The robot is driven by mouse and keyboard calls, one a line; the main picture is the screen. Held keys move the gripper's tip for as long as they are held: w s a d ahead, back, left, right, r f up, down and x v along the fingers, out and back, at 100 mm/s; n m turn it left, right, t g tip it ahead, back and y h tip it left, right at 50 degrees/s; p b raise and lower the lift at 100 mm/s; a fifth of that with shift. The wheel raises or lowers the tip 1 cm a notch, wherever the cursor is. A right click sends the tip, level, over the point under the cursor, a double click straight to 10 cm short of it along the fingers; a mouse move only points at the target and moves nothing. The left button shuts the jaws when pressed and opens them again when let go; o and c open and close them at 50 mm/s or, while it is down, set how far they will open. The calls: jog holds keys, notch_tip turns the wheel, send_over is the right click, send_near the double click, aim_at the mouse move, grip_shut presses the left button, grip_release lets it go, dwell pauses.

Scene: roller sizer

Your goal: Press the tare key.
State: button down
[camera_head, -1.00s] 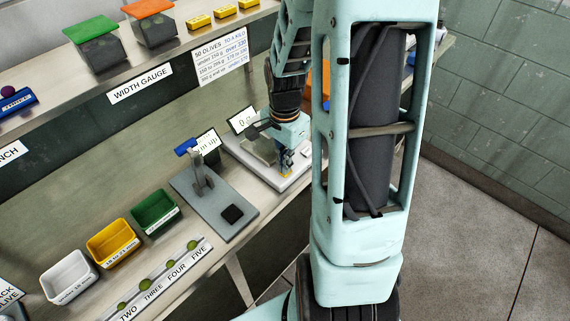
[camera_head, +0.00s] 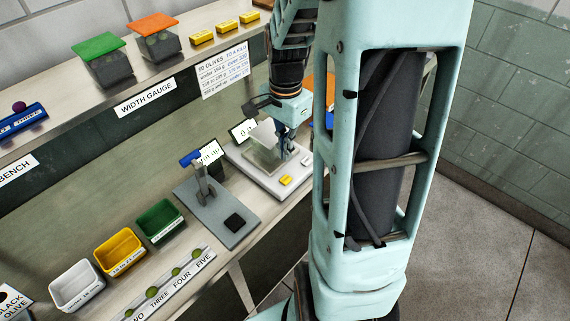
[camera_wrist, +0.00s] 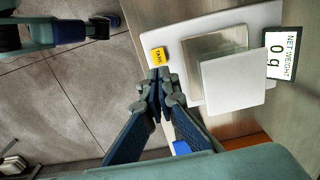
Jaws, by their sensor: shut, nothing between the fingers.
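The scale (camera_head: 262,177) is a pale flat base with a steel pan (camera_head: 250,158). Its yellow tare key (camera_head: 285,180) is on the near edge and is uncovered. In the wrist view the tare key (camera_wrist: 158,56) shows its lettering, just beyond my fingertips. The display (camera_wrist: 280,55) reads NET WEIGHT 0 g; it also shows in the head view (camera_head: 242,131). My gripper (camera_head: 286,156) is shut and empty, over the scale's right part and apart from the key in the head view. Its closed fingertips (camera_wrist: 162,76) point towards the key in the wrist view.
A white square plate (camera_wrist: 238,84) covers part of the pan. A grey stand with a blue top (camera_head: 190,158) is left of the scale. White, yellow (camera_head: 120,252) and green bins stand further left. A blue object (camera_wrist: 182,147) lies near my fingers. Floor lies beyond the bench edge.

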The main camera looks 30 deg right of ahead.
jog(key=shift+r, duration=2.15)
jog(key=shift+w, duration=0.1)
